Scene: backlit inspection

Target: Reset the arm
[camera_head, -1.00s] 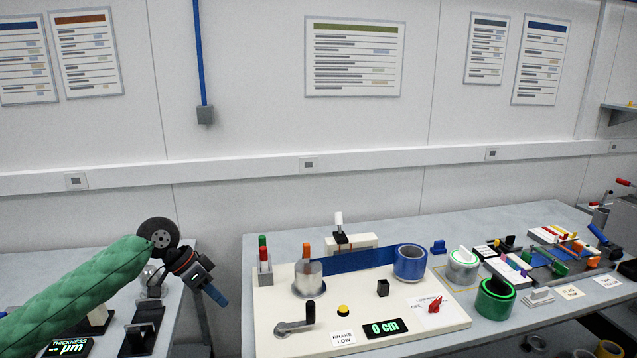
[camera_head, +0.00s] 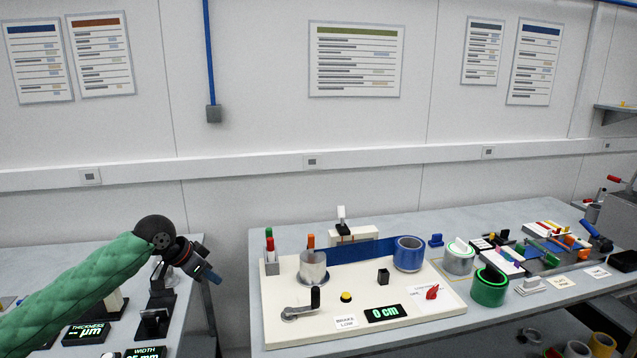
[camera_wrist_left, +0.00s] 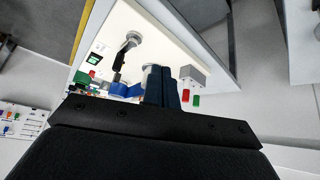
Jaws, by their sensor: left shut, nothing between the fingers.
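My left arm comes in from the lower left in a green quilted sleeve. Its gripper (camera_head: 211,276) hangs in front of the gap between the two benches, pointing down and right. Its blue fingers are shut and empty; they also show in the left wrist view (camera_wrist_left: 163,88), where they stand together in front of the cream board (camera_wrist_left: 165,45). In the head view the gripper is left of the cream board (camera_head: 420,318) and apart from it. My right gripper is not in view.
The board carries a blue tape roll (camera_head: 408,254), a crank (camera_head: 297,312) and a "0 cm" display (camera_head: 384,313). A green roll (camera_head: 490,287) stands to the right. A left bench (camera_head: 50,262) holds gauges with displays.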

